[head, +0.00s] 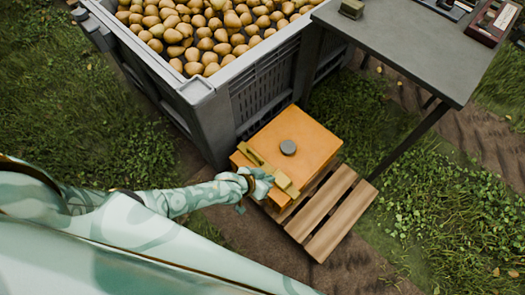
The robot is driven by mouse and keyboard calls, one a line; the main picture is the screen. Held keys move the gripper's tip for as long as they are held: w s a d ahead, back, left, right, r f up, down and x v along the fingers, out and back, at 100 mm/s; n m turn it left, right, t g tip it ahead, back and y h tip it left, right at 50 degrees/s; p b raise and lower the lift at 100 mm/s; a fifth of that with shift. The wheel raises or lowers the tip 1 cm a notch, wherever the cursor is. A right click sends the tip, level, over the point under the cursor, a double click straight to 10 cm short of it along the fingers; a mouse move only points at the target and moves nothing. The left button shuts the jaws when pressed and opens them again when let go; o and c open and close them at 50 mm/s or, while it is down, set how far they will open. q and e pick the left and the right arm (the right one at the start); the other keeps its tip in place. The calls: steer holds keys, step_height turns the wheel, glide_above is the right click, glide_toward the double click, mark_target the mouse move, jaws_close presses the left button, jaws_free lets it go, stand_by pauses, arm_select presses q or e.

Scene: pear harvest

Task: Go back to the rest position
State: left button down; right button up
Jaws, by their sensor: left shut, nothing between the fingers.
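My left gripper (265,181) comes in from the left and is shut with nothing in it. It is at the near left edge of an orange box (310,135), over the middle of a yellow bar (286,184) that runs along that edge. The gripper hides part of the bar, and I cannot tell whether it touches it. A round grey knob or cap (288,147) sits on top of the box. My right gripper is not in view.
The box stands on a wooden slatted pallet (335,210). A large grey crate (208,110) full of pears (200,30) stands behind it. A grey table (410,45) with small items is at the upper right. Grass lies on both sides.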

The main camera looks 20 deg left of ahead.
arm_select(q)
steer(key=shift+p+v, duration=0.3)
steer(key=shift+v, duration=0.6)
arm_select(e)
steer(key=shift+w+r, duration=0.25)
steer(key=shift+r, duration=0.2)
arm_select(q)
steer(key=shift+s+d+f, duration=0.1)
steer(key=shift+d, duration=0.05)
